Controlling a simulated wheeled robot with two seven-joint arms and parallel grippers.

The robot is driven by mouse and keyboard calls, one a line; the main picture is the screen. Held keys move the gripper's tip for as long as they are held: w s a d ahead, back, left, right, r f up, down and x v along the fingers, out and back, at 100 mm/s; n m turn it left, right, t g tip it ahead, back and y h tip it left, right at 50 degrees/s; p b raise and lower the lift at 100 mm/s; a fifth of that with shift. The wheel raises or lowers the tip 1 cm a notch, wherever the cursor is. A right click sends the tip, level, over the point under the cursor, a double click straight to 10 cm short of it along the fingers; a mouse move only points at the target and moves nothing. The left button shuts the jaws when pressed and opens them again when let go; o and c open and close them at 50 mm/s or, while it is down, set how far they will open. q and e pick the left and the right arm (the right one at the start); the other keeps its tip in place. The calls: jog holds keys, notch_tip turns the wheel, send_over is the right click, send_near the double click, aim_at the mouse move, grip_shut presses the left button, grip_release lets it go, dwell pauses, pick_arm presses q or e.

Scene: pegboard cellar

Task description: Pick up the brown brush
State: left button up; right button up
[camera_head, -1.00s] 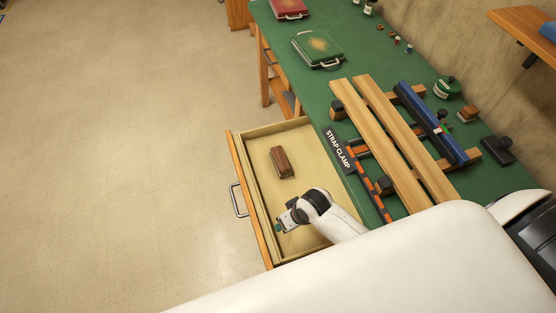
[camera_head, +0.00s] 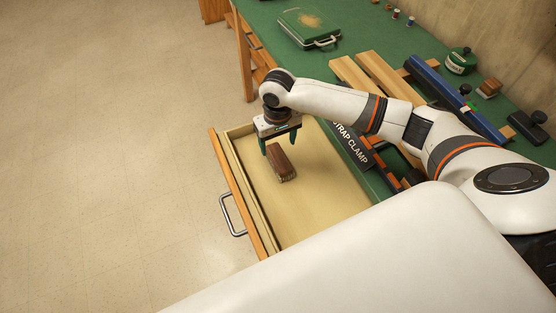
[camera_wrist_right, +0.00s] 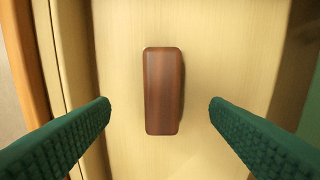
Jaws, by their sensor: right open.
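The brown brush (camera_head: 282,164) lies in the open drawer (camera_head: 312,208), its wooden back up and pale bristles showing at its lower edge. In the right wrist view the brush (camera_wrist_right: 164,91) is centred between the green fingers, with a gap on each side. My right gripper (camera_head: 280,150) points down over the brush, open and empty, and it also shows in the right wrist view (camera_wrist_right: 160,106). My left gripper is not in view.
The drawer's front with a metal handle (camera_head: 232,214) is at the left. The green bench (camera_head: 356,142) beside it holds wooden bars (camera_head: 371,75), a strap clamp sign (camera_head: 351,142), a blue bar clamp (camera_head: 440,85) and a green case (camera_head: 309,29). The rest of the drawer floor is bare.

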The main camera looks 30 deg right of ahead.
aim_at(279, 157)
notch_tip(279, 157, down, 2)
jog(key=shift+f, duration=0.85)
jog(key=f, duration=0.3)
jog(key=shift+s+d+f, duration=0.1)
jog(key=shift+s+f, duration=0.1)
jog(key=shift+f, duration=0.6)
jog(key=c, duration=1.1)
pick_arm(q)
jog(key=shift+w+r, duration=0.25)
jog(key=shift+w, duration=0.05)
pick_arm(e)
jog(key=shift+r, duration=5.1)
